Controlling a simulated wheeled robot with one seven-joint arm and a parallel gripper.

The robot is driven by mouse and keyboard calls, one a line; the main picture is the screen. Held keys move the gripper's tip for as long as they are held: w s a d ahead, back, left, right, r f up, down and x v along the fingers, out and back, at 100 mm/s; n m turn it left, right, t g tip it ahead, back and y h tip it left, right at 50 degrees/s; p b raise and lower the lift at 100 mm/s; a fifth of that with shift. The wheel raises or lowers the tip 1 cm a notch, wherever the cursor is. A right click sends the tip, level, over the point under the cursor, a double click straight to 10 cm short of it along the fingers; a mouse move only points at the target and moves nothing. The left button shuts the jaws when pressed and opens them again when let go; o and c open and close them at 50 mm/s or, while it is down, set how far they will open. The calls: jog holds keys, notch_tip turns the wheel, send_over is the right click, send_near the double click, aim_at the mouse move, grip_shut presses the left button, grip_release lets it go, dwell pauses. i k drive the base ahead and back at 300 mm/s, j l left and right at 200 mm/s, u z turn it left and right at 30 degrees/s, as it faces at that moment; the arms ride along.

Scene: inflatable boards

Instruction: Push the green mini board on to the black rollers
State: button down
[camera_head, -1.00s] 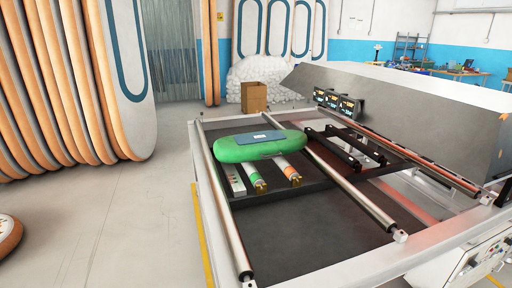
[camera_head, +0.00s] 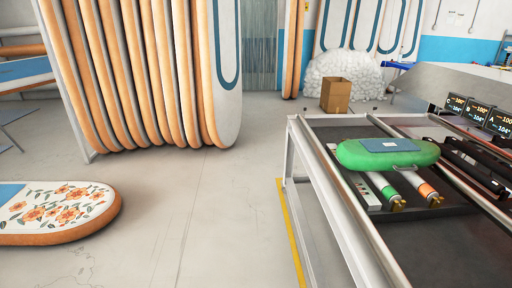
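The green mini board (camera_head: 360,155) is a rounded green inflatable with a blue-grey patch on top and a small dark handle on its near side. It lies across the machine's bed at the right, over two cylinders, one with a green band (camera_head: 384,190) and one with an orange band (camera_head: 421,186). Dark bars (camera_head: 480,165) stand just right of the board; I cannot tell whether they are the black rollers. A long metal rail (camera_head: 352,205) runs along the bed's left side. My gripper is not in view.
The machine's white frame (camera_head: 318,195) has a yellow floor line (camera_head: 291,235) beside it. A flowered board (camera_head: 58,212) lies at the left. Several upright boards (camera_head: 150,75) stand behind. A cardboard box (camera_head: 336,95) is beyond the machine. The middle floor is clear.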

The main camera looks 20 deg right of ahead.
aim_at(352, 155)
jog(key=i+j, duration=0.15)
jog(key=i, duration=0.65)
jog(key=i+j+u, duration=0.15)
jog(key=i, duration=0.7)
jog(key=i+j+z, duration=0.15)
jog(key=i+z, duration=0.35)
jog(key=i+j+z, duration=0.3)
jog(key=z, duration=0.2)
jog(key=i+j+z, duration=0.7)
jog(key=j, duration=0.2)
jog(key=j+z, duration=0.25)
jog(key=i+j, duration=0.05)
jog(key=j, duration=0.1)
